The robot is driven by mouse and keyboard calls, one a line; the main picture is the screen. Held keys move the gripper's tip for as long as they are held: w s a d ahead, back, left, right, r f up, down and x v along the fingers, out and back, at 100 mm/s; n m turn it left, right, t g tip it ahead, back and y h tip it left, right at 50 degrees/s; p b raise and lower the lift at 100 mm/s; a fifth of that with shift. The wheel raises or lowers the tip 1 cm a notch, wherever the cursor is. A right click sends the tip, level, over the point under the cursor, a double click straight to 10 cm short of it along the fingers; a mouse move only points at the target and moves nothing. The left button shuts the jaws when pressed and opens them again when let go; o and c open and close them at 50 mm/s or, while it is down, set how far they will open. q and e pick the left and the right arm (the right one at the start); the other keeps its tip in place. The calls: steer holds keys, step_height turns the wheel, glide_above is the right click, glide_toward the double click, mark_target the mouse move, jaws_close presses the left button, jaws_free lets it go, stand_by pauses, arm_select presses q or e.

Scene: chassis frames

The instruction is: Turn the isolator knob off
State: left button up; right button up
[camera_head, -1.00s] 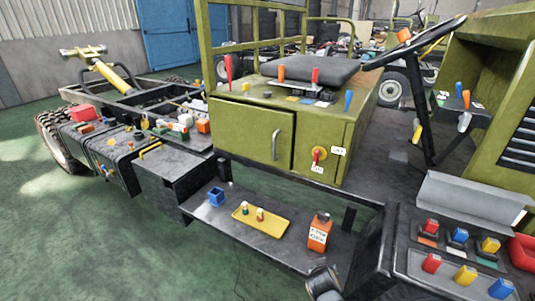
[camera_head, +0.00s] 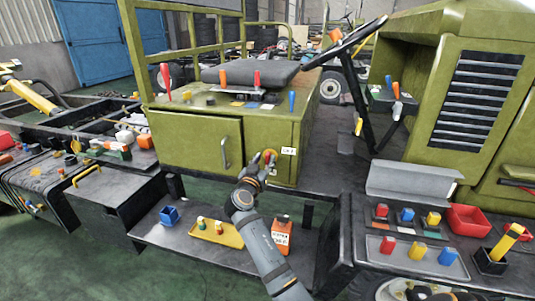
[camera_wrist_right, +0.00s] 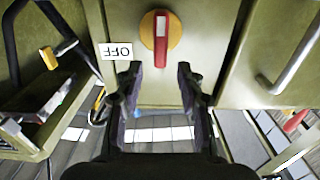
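The isolator knob is a red handle on a round yellow plate on the green seat box's front. In the right wrist view the knob (camera_wrist_right: 161,42) is near the top centre, its red handle lying along the picture's vertical with a white mark at the upper end. An OFF label (camera_wrist_right: 114,51) appears upside down to its left. The label also shows right of the knob in the head view (camera_head: 289,151). My right gripper (camera_head: 262,159) is in front of the knob and partly hides it. Its fingers (camera_wrist_right: 160,76) are apart, with nothing between them. My left gripper is out of view.
A steering wheel (camera_head: 355,44) is at the upper right. Below the box, a shelf holds a blue bin (camera_head: 170,216), a yellow tray (camera_head: 208,234) and an orange box (camera_head: 281,238). A panel with coloured switches (camera_head: 415,257) is at lower right. A door handle (camera_head: 225,153) is left of the knob.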

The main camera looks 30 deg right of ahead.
mark_target(267, 156)
steer(key=x, duration=0.4)
steer(key=shift+w+d, duration=0.2)
jaws_close()
